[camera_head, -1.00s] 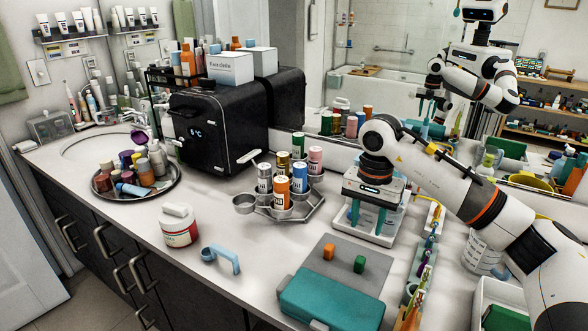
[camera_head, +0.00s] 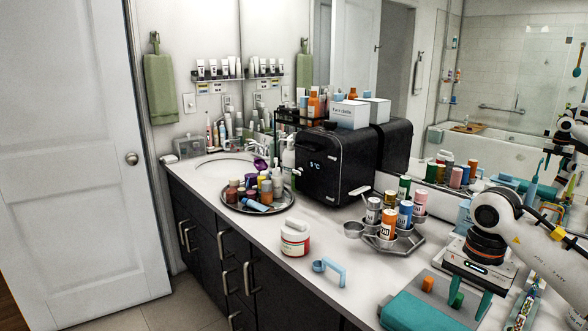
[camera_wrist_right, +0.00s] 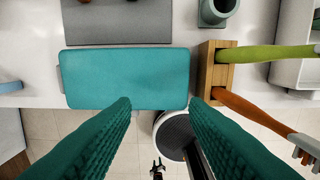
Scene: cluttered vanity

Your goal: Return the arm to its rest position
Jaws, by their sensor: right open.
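My right arm comes in from the right in the head view. Its right gripper (camera_head: 470,297) hangs over the counter at the lower right, with its teal fingers apart and nothing between them. In the right wrist view the fingertips (camera_wrist_right: 160,104) are spread near the front edge of a teal case (camera_wrist_right: 125,78). The case also shows in the head view (camera_head: 425,314), low on the counter in front of the gripper. My left gripper is in neither view.
A tray of cans (camera_head: 395,240), a light-blue handled item (camera_head: 330,270) and a red-white jar (camera_head: 295,238) stand left of the gripper. A black appliance (camera_head: 335,175) is farther back. In the wrist view a wooden holder (camera_wrist_right: 213,70) with green and orange handles is right. Floor is left of the counter.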

